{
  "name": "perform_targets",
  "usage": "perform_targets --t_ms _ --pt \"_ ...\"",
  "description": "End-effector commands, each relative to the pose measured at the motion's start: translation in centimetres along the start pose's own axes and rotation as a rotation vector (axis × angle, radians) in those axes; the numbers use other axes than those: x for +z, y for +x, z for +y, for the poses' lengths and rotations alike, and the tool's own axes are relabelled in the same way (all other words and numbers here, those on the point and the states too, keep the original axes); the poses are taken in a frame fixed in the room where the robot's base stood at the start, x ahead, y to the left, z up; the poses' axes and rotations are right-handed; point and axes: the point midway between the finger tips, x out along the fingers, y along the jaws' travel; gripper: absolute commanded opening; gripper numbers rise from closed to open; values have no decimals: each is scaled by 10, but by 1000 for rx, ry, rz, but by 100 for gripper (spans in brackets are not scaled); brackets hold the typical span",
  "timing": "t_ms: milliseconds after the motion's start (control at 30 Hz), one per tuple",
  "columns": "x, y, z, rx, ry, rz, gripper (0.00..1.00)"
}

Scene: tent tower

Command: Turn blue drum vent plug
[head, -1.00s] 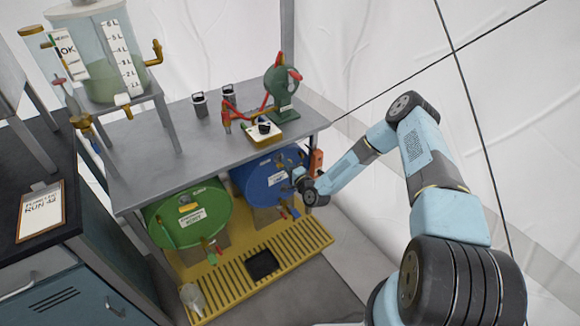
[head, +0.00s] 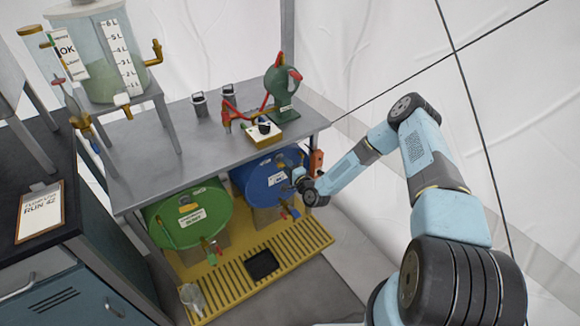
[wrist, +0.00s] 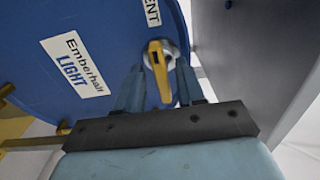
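The blue drum (head: 252,186) lies on its side under the grey bench, its round end facing out. In the wrist view the drum's blue face (wrist: 105,88) fills the upper left, with a white "Emberhalf LIGHT" label. The vent plug (wrist: 159,68) is a yellow bar handle on a pale round fitting near the drum's right edge, below a label ending in "ENT". My gripper (wrist: 158,78) is open, with one finger on each side of the yellow handle and gaps showing. In the head view my gripper (head: 297,177) is at the drum's right side, where the plug is hard to make out.
A green drum (head: 186,225) lies to the left of the blue one. A yellow slatted tray (head: 220,287) lies below. The grey bench (head: 180,150) overhangs the drums, and its grey panel (wrist: 245,50) is close on the wrist view's right. An orange device (head: 317,160) hangs nearby.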

Motion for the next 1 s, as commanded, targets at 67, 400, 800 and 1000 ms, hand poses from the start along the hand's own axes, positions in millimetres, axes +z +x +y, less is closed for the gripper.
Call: perform_targets --t_ms 67,400,800,1000 --pt "0 -1 0 0 0 0 38" --pt "-1 -47 1 3 2 1 38" --pt "-2 -118 2 1 2 2 38" --pt "-2 -134 2 2 0 1 38"
